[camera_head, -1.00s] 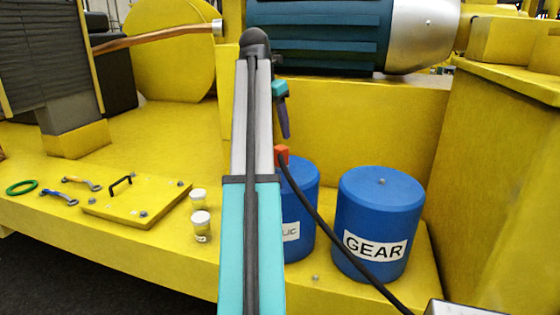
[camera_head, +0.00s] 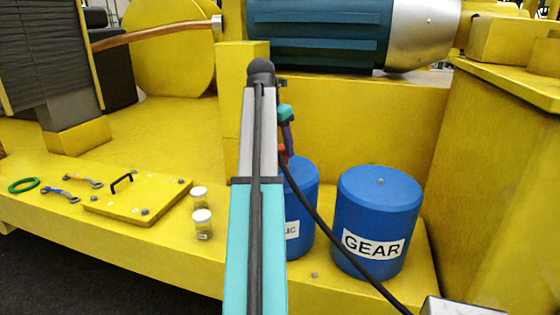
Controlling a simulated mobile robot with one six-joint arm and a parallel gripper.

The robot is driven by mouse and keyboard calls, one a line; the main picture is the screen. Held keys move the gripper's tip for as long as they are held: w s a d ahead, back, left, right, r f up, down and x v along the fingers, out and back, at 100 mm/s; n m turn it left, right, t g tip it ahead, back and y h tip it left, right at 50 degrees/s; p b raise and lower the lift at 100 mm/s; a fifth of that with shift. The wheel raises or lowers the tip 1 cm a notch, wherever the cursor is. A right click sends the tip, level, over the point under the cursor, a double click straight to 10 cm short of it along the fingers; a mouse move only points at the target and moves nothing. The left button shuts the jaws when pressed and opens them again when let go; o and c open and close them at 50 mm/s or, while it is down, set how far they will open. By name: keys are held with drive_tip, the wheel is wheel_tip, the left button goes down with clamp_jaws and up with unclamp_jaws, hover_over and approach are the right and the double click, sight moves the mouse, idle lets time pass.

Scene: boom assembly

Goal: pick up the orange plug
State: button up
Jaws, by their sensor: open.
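The orange plug (camera_head: 282,154) is a small orange-red piece at the upper end of a black cable, right of my arm and above the blue drum with the partly hidden label. Only a sliver of it shows beside my arm and the finger. My gripper (camera_head: 288,147) is small here, with a teal body and a dark finger pointing down. It is open, its fingertip right at the plug, overlapping it in the picture. I cannot tell whether they touch or whether the plug lies between the fingers.
The black cable (camera_head: 335,238) runs down right across the blue GEAR drum (camera_head: 380,215). The second blue drum (camera_head: 303,195) is partly behind my arm. A yellow wall stands behind.

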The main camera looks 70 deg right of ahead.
sight(283, 157)
drive_tip(key=shift+f, duration=0.1)
drive_tip(key=shift+p+x, duration=1.15)
drive_tip(key=shift+x, duration=0.05)
drive_tip(key=shift+p+x, duration=0.45)
drive_tip(key=shift+x, duration=0.85)
drive_tip(key=shift+d, duration=0.15)
clamp_jaws()
